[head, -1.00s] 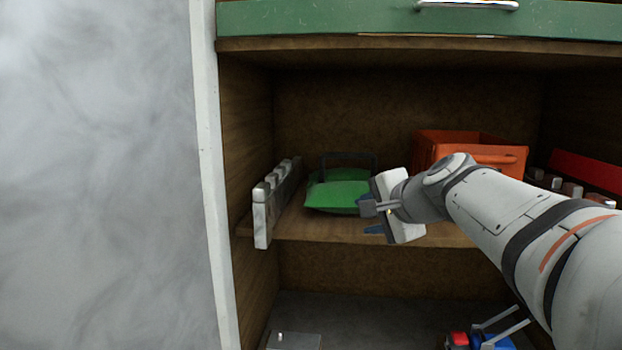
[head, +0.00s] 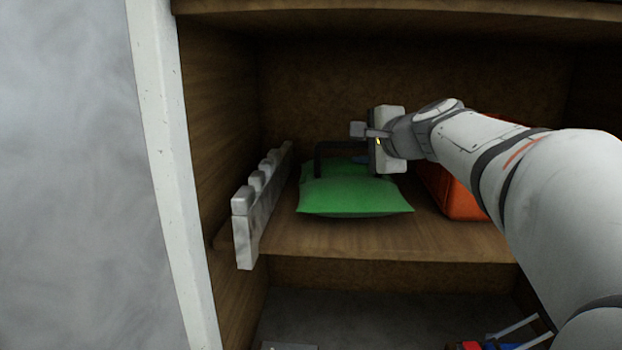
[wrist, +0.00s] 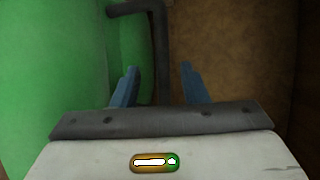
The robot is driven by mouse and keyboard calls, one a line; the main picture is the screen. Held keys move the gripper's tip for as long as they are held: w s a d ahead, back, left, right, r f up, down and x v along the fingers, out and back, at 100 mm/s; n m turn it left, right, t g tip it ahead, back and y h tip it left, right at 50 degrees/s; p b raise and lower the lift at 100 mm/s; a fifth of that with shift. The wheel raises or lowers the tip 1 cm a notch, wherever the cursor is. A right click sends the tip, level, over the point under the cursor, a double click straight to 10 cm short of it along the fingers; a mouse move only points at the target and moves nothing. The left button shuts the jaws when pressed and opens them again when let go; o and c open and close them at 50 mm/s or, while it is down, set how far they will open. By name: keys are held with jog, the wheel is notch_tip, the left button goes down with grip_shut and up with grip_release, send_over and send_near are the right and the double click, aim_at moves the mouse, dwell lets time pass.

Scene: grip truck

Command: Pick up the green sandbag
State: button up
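The green sandbag (head: 355,196) lies on the wooden shelf in the head view. Its dark handle (head: 318,160) stands up at the back of the bag. In the wrist view the green bag (wrist: 45,85) fills the left side. My gripper (head: 361,159) is at the right part of the handle, above the bag. In the wrist view its two blue fingers (wrist: 160,82) are apart, and the handle's dark bar (wrist: 160,50) shows between them. I cannot tell how deep the bar sits between the fingers. The handle's right end is hidden behind my gripper in the head view.
A grey notched rail (head: 258,205) stands at the shelf's left side. An orange crate (head: 455,195) is close on the right, partly behind my arm. The pale cabinet edge (head: 165,150) is at the left. Bare shelf (head: 350,243) lies in front of the bag.

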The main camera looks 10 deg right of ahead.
aim_at(351, 143)
jog(key=p+x, duration=0.1)
jog(key=x, duration=0.5)
jog(key=shift+a+r+p, duration=0.15)
jog(key=shift+a+p, duration=0.05)
jog(key=shift+p, duration=0.15)
grip_shut()
dwell(0.9)
jog(key=shift+r, duration=0.25)
